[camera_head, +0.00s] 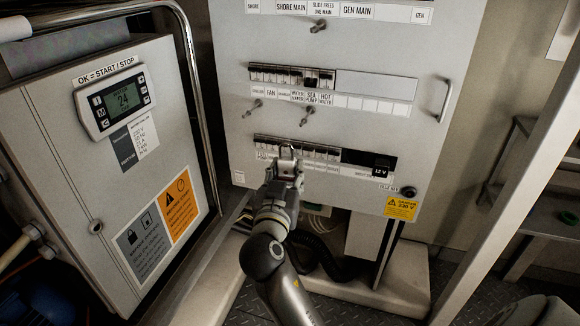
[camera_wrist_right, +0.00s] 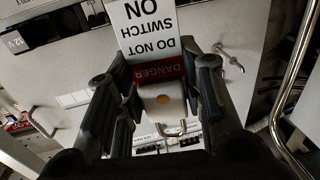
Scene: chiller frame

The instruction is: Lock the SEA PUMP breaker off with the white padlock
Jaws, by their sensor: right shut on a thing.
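My right gripper (camera_head: 287,170) is shut on the white padlock (camera_wrist_right: 160,100). It holds the padlock in front of the lower breaker row of the grey panel, below the SEA PUMP breaker (camera_head: 311,81). The padlock's metal shackle (camera_wrist_right: 172,129) points away from the gripper in the wrist view, and its top shows above the fingers in the head view (camera_head: 287,150). A red and white tag (camera_wrist_right: 150,30) reading DANGER, DO NOT SWITCH ON shows with the padlock. The SEA PUMP breaker sits in the middle row, above its label. My left gripper is out of view.
Small metal parts (camera_head: 306,117) stick out of the panel below the middle row. A panel handle (camera_head: 446,99) is at the right. A chiller box with a display (camera_head: 122,99) and a metal tube (camera_head: 193,75) stand at the left. Space before the middle row looks clear.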

